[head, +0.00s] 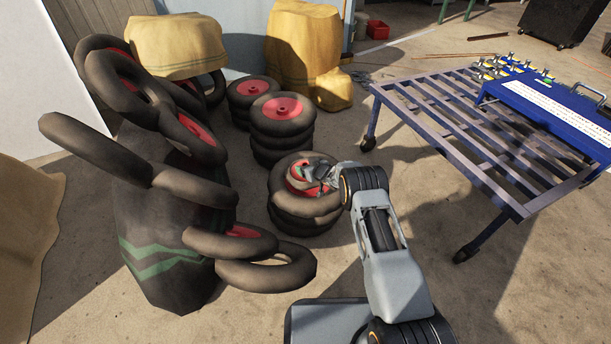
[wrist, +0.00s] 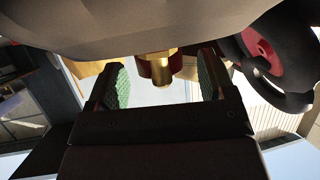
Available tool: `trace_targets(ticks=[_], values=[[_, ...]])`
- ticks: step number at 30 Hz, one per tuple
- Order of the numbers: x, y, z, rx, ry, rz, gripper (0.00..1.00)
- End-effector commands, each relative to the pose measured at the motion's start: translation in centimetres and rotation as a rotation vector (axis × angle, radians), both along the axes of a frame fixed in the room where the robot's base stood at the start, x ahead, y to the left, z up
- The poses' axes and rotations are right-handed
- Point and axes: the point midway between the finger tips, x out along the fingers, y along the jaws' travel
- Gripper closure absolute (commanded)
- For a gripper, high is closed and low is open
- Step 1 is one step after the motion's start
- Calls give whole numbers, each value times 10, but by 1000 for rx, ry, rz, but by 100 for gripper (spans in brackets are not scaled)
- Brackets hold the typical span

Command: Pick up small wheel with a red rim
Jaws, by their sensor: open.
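A small wheel (head: 317,207) with a red rim lies flat on top of a short wheel stack in the middle of the head view. My gripper (head: 314,177) is over the middle of this wheel and hides part of its rim. In the wrist view my gripper (wrist: 163,82) is open, with green pads on its two fingers. A brass-coloured hub (wrist: 158,64) with a dark red collar shows between the fingers, with a gap on each side. A grey-brown tyre surface (wrist: 150,25) fills the top of that view.
Two other wheel stacks (head: 283,125) (head: 253,92) stand behind. A slatted metal cart (head: 480,130) stands at right with a blue case (head: 550,115). Yellow sacks (head: 300,50) stand at the back.

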Motion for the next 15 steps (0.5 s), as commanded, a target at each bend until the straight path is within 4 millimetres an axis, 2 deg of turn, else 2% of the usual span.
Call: trace_targets(ticks=[3,15], values=[[0,0,0,0,0,0,25],[0,0,0,0,0,0,63]])
